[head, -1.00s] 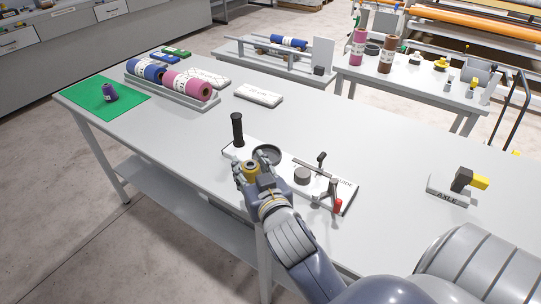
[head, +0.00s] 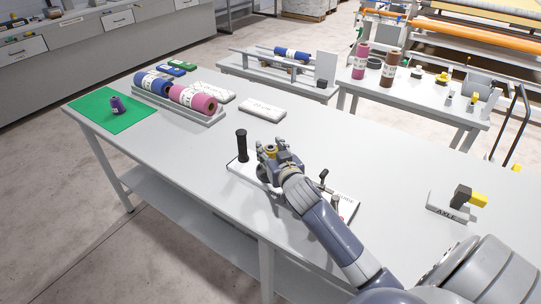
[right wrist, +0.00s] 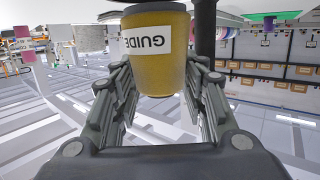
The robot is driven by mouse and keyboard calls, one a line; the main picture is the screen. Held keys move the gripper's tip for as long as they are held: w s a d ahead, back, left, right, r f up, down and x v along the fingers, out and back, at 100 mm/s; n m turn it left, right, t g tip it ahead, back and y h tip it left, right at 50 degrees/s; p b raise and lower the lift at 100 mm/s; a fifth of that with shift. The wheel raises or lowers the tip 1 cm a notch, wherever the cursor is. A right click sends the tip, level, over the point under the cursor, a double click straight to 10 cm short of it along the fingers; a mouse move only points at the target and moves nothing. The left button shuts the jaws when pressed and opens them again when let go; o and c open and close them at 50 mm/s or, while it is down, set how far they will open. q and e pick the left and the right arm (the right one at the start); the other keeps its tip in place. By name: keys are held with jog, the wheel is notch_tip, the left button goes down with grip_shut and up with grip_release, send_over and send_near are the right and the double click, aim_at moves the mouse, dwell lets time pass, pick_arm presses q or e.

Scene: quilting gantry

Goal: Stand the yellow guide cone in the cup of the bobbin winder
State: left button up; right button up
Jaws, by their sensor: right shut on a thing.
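The bobbin winder is a white base plate (head: 238,168) on the grey table, with a black upright post (head: 242,146) at its left end. My right gripper (head: 269,151) is just right of the post and over the plate. It is shut on the yellow guide cone (right wrist: 155,55), which carries a white GUIDE label in the right wrist view. In the head view only a small yellow part of the cone (head: 270,149) shows between the fingers. The winder's cup is hidden behind my gripper, so I cannot tell whether the cone touches it. My left gripper is not in view.
An AXLE block (head: 447,205) is at the right. Thread rolls in a grey tray (head: 178,108) and a green mat (head: 100,115) are at the left.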

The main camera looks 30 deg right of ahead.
jog(key=shift+a+f, duration=0.1)
jog(key=shift+f, duration=1.2)
jog(key=shift+f, duration=0.1)
jog(key=o, duration=1.1)
jog(key=shift+r, duration=0.2)
jog(key=shift+s+a+f, duration=0.1)
jog(key=shift+s, duration=0.25)
jog(key=b+v, duration=0.1)
jog(key=v, duration=1)
jog(key=shift+s, duration=0.2)
